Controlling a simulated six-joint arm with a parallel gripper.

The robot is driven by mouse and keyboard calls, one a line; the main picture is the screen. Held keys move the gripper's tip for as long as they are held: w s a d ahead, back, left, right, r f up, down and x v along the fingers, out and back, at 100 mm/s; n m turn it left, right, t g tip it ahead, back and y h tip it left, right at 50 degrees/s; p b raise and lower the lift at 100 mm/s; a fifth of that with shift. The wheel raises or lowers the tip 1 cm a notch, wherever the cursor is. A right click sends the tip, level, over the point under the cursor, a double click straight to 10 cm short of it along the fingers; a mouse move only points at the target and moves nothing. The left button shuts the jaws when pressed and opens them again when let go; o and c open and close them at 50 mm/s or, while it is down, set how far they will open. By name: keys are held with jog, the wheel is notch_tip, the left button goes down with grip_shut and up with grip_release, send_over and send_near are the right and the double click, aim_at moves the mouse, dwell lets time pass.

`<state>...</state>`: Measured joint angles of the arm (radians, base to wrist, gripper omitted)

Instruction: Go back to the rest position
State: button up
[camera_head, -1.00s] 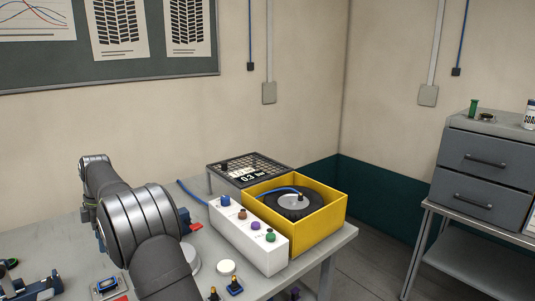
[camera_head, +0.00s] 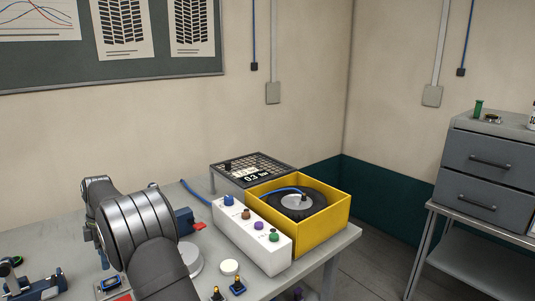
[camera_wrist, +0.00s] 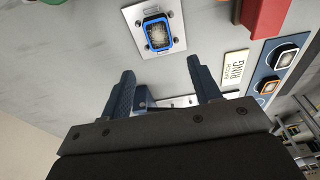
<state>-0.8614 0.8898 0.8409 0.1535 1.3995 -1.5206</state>
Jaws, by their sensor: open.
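My gripper (camera_wrist: 162,95) shows in the wrist view with its two dark blue fingers apart and nothing between them. It is over the grey table. In the head view my arm is at the left, and its fingers are hidden. A tyre (camera_head: 322,199) with a grey hub lies inside a yellow box (camera_head: 320,229) to the right of my arm, with a blue hose running to its hub.
A white control box (camera_head: 262,252) with coloured knobs stands beside the yellow box. A mesh-topped unit (camera_head: 250,170) reading 0.3 bar is behind. In the wrist view, a blue-framed device (camera_wrist: 158,34) and a red block (camera_wrist: 264,18) lie near my gripper.

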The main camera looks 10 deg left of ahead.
jog(key=w+d+r+m, duration=0.2)
jog(key=w+d+r, duration=0.2)
jog(key=w+r, duration=0.3)
jog(key=w+d+f+m+t, duration=0.1)
jog(key=w+d+f+m, duration=0.1)
jog(key=d+m, duration=0.8)
jog(key=w+d+f+m+t, duration=0.1)
jog(key=w+d+f+m, duration=0.1)
jog(key=d+m, duration=0.8)
jog(key=shift+w+d+m+t+h, duration=0.2)
jog(key=shift+d+m+t+h, duration=0.15)
jog(key=shift+d, duration=1.55)
